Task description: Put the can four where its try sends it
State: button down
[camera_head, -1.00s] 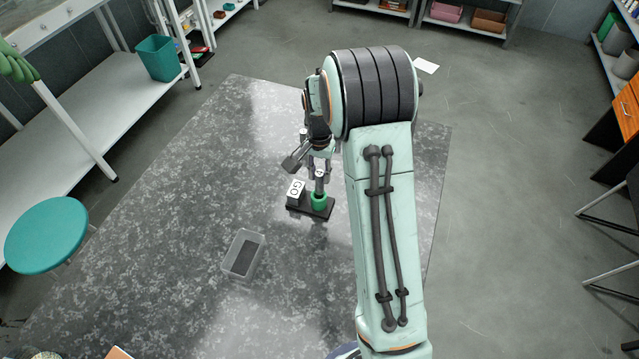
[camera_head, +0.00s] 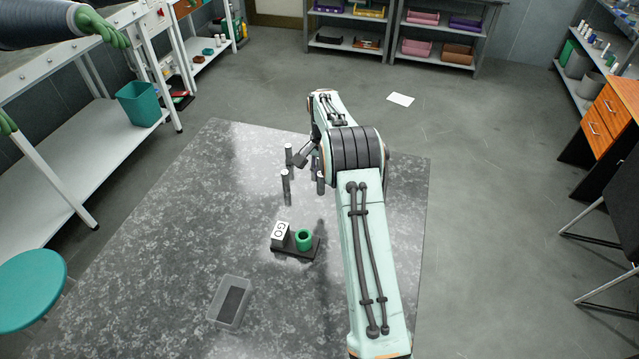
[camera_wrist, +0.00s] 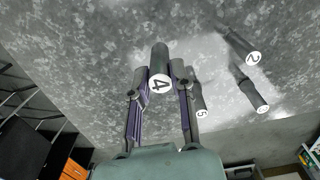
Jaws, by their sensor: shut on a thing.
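In the wrist view my gripper (camera_wrist: 161,80) is shut on can four (camera_wrist: 160,60), a dark cylinder with a white "4" on its near end. In the head view my gripper (camera_head: 314,166) is beyond the tester, partly hidden by my arm. The tester (camera_head: 310,252) is a black base with a green ring (camera_head: 303,239), now empty, and a block with a white sign reading GO (camera_head: 281,231). Can two (camera_wrist: 240,46), can five (camera_wrist: 199,97) and another numbered can (camera_wrist: 247,90) stand right of can four in the wrist view.
A clear open box (camera_head: 217,305) with a dark floor is on the grey speckled table (camera_head: 150,260), left and front of the tester. The table between them is clear. Dark cans (camera_head: 285,188) stand near my gripper in the head view.

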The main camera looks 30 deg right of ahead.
jog(key=shift+w+d+f, duration=0.15)
jog(key=shift+w+f, duration=0.25)
jog(key=shift+f, duration=0.6)
jog(key=shift+w+d+f, duration=0.15)
jog(key=shift+w+f, duration=0.2)
jog(key=shift+f, duration=0.6)
jog(key=shift+w+d+f, duration=0.15)
jog(key=shift+w+f, duration=0.25)
jog(key=shift+f, duration=0.6)
jog(key=shift+f, duration=0.1)
jog(key=c, duration=1)
grip_release()
